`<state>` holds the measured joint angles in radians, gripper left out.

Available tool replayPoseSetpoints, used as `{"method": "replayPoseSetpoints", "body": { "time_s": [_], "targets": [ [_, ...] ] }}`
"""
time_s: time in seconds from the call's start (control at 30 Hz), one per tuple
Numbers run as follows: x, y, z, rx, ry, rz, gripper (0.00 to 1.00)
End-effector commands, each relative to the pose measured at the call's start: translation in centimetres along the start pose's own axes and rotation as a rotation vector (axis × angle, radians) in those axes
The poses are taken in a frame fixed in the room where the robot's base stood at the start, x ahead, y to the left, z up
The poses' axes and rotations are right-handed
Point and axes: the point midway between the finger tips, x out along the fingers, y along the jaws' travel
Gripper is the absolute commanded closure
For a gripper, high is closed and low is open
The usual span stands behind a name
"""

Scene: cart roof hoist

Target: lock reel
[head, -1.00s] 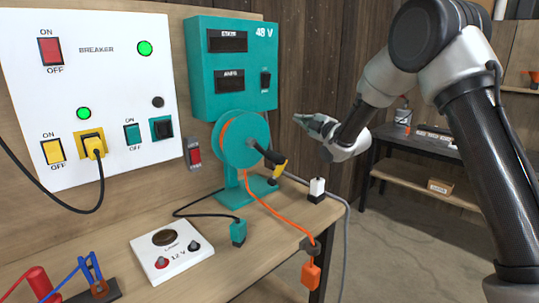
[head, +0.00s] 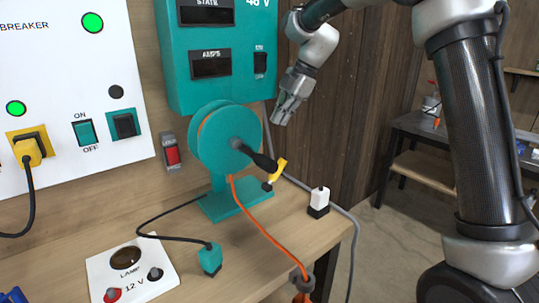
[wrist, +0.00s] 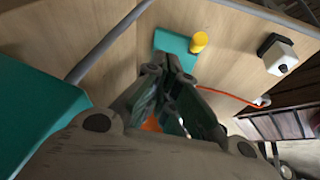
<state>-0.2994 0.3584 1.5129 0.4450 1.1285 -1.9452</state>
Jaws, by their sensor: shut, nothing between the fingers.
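The teal cable reel (head: 222,138) stands on the workbench on a teal foot, with orange cable (head: 252,222) running down from it. A black crank handle (head: 262,160) sticks out of its face. A small yellow lever (head: 279,170) with a dark end sits by the reel's lower right; its exact setting is hard to tell. In the wrist view a yellow round end (wrist: 199,40) shows over the teal foot (wrist: 172,43). My gripper (head: 280,117) is shut and empty, pointing down, right of the reel's upper edge and above the lever, apart from both. Its fingers (wrist: 168,65) hide part of the reel in the wrist view.
A white block on a black base (head: 319,201) stands near the bench's right edge. A teal plug (head: 210,258) and a lamp panel (head: 130,268) lie in front. The teal 48 V box (head: 213,60) is behind the reel. A grey cable (head: 345,218) hangs over the edge.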

Motion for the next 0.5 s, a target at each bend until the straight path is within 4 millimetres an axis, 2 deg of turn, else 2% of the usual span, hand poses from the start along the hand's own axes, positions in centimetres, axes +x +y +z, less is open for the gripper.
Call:
{"method": "replayPoseSetpoints", "body": {
  "time_s": [0.13,0.3,0.5],
  "targets": [
    [-0.2,-3.0,-2.2,-0.083,0.096,-0.124,1.0],
    [-0.7,-5.3,-3.4,-0.169,0.161,-0.215,1.0],
    [0.4,-5.8,-3.6,-0.202,0.167,-0.22,1.0]
  ]
}}
